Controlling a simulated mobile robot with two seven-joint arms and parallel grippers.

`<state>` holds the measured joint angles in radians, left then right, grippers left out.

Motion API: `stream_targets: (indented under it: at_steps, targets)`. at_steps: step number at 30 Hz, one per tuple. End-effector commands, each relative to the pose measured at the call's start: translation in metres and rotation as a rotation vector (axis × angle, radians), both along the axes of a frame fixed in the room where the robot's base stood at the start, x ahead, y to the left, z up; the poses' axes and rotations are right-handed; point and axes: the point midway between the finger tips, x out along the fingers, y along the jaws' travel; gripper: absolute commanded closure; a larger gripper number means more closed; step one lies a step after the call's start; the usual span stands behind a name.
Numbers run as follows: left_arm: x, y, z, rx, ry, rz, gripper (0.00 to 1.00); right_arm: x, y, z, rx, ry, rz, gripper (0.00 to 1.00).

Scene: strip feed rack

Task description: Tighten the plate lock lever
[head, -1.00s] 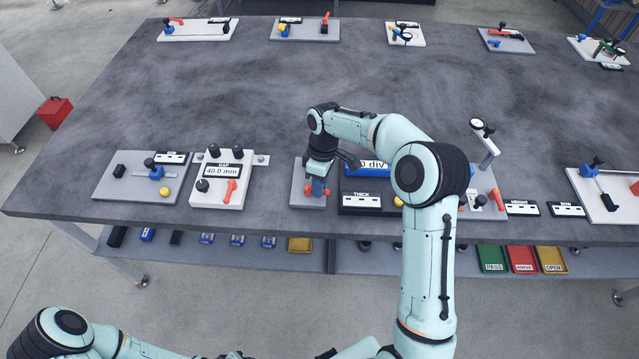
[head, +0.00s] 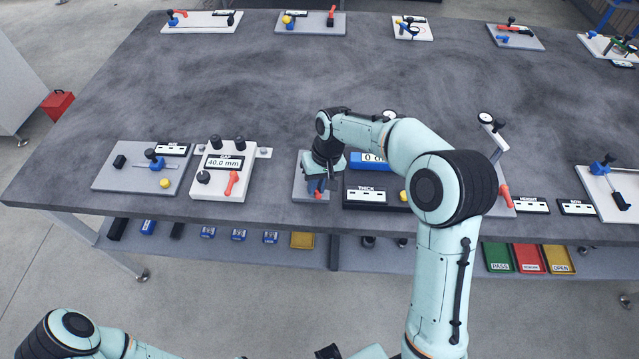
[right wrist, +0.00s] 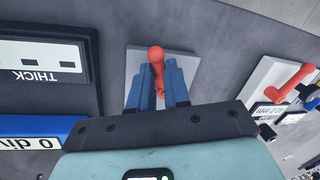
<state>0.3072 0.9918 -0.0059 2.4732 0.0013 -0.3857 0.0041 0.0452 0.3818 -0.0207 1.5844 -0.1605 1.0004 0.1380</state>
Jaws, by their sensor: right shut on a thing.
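The plate lock lever is red with a round knob (right wrist: 156,54). In the right wrist view it lies between the two blue fingers of my right gripper (right wrist: 160,88), which is shut on it. Below it is a light grey plate (right wrist: 134,62). In the head view my right gripper (head: 317,186) is low over the same grey plate (head: 301,187), and only a bit of red lever (head: 321,196) shows beneath it. The wrist hides the rest. Of my left arm only links show at the bottom left; its gripper is out of view.
A white gap gauge (head: 246,181) with its own red lever (head: 232,183) stands left of the plate. A dark thickness unit (head: 352,205) with a blue display is close on the right.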

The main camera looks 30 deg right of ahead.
Motion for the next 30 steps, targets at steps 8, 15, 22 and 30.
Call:
stream_targets:
  at_steps: [8, 15, 22, 30]
  targets:
    - [-0.003, 0.000, -0.005, 0.000, 0.003, 0.000, 0.57, 0.000, 0.007, 0.000, 0.000, 0.000, -0.222, 1.00]
    - [-0.004, 0.000, -0.007, 0.000, 0.004, 0.000, 0.57, 0.002, 0.011, 0.000, 0.000, 0.001, -0.353, 1.00]
    - [-0.005, 0.000, -0.007, 0.000, 0.006, 0.000, 0.57, 0.003, 0.013, 0.000, 0.000, 0.001, -0.414, 1.00]
    - [-0.005, 0.000, -0.007, 0.000, 0.006, 0.000, 0.57, 0.003, 0.013, 0.000, 0.000, 0.001, -0.429, 1.00]
